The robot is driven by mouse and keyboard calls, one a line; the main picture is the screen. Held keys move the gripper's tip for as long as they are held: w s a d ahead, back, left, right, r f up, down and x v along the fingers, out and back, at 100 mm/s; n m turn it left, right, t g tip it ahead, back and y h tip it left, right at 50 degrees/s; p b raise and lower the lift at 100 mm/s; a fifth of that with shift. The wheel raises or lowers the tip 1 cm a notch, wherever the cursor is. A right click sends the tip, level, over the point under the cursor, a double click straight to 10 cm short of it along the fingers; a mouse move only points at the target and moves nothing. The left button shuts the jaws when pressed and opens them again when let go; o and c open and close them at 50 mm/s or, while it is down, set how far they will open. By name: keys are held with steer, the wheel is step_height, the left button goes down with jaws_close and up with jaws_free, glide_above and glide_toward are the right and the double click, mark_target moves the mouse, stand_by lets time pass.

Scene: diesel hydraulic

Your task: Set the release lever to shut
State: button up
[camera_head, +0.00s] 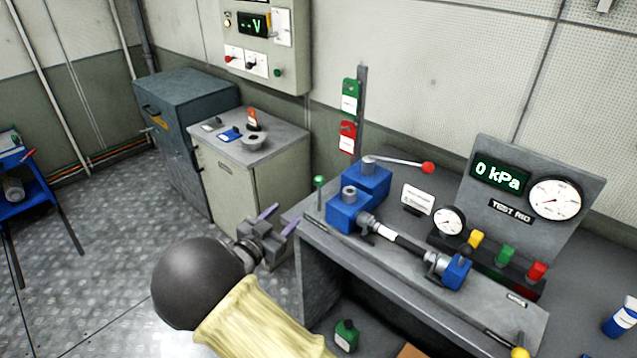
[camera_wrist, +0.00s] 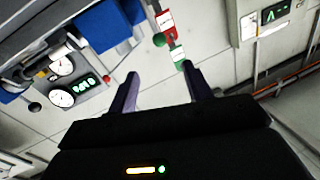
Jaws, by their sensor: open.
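A blue hydraulic pump unit (camera_head: 350,212) sits on the grey bench. A metal lever with a red ball (camera_head: 428,168) extends right from its rear block. A short upright lever with a green knob (camera_head: 319,181) stands at the bench's left end. No readable label shows which is the release lever. My gripper (camera_head: 279,220) is open and empty, left of the bench and apart from both levers. Its fingers also show in the wrist view (camera_wrist: 161,77).
A test rig panel (camera_head: 483,208) reads 0 kPa. Yellow, green and red knobs (camera_head: 505,254) stand before it. Green and red tags (camera_head: 349,97) hang on a post behind the pump. A cabinet (camera_head: 229,187) stands behind my gripper. Open floor (camera_head: 110,240) lies left.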

mark_target(316, 184)
stand_by(0.3)
steer(key=p+x, duration=0.3)
steer(key=x, duration=1.4)
steer(key=shift+w+d+p, duration=0.15)
steer(key=shift+d+p, duration=0.1)
steer(key=shift+p, duration=0.15)
jaws_close()
